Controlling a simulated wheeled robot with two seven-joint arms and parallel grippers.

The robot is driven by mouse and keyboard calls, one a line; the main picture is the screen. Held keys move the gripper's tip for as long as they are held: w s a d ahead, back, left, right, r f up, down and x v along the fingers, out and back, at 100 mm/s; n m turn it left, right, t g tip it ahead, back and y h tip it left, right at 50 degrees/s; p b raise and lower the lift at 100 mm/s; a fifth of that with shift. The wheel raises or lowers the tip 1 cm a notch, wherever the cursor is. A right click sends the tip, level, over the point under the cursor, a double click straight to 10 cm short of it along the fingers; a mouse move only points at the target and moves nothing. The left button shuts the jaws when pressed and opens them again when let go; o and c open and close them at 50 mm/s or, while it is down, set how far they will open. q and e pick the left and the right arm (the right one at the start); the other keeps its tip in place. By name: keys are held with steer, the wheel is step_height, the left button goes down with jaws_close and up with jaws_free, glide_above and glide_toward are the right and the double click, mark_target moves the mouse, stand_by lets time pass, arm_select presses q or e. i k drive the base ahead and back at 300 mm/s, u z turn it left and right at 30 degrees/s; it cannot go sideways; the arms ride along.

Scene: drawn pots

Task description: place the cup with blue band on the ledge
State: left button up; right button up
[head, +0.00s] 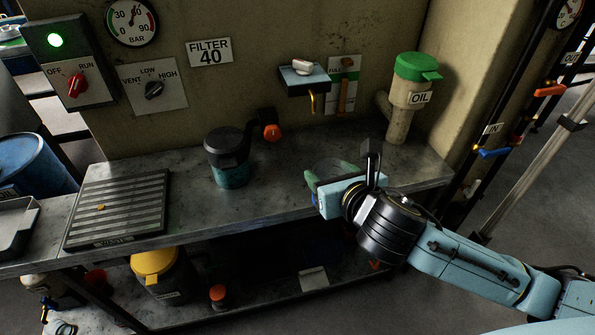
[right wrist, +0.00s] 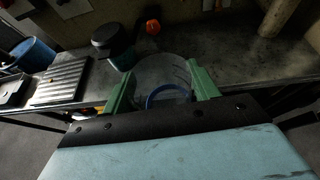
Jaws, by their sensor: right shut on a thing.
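My right gripper (head: 328,178) has its green fingers closed around a clear cup (head: 338,168) near the bench's front right part. In the right wrist view the cup (right wrist: 158,72) stands between the two fingertips (right wrist: 163,84), with a blue band (right wrist: 166,93) showing as a ring. The gripper body hides part of the cup. I cannot tell whether its base touches the bench. A small dark ledge (head: 304,88) juts from the wall, behind and above the gripper, with a small whitish item (head: 302,66) on it and a yellow hook below. My left gripper is not in view.
The metal bench (head: 275,190) carries a dark-lidded jar (head: 228,155), a ribbed drain tray (head: 118,205) and, at the back right, a green-topped OIL container (head: 408,95). An orange-knobbed valve (head: 271,132) is by the wall. The bench between jar and gripper is clear.

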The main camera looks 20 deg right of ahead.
mark_target(311, 157)
steer(key=u, duration=0.45)
steer(key=k, duration=0.95)
steer(key=z, duration=0.5)
steer(key=i, duration=1.6)
steer(key=u, duration=0.4)
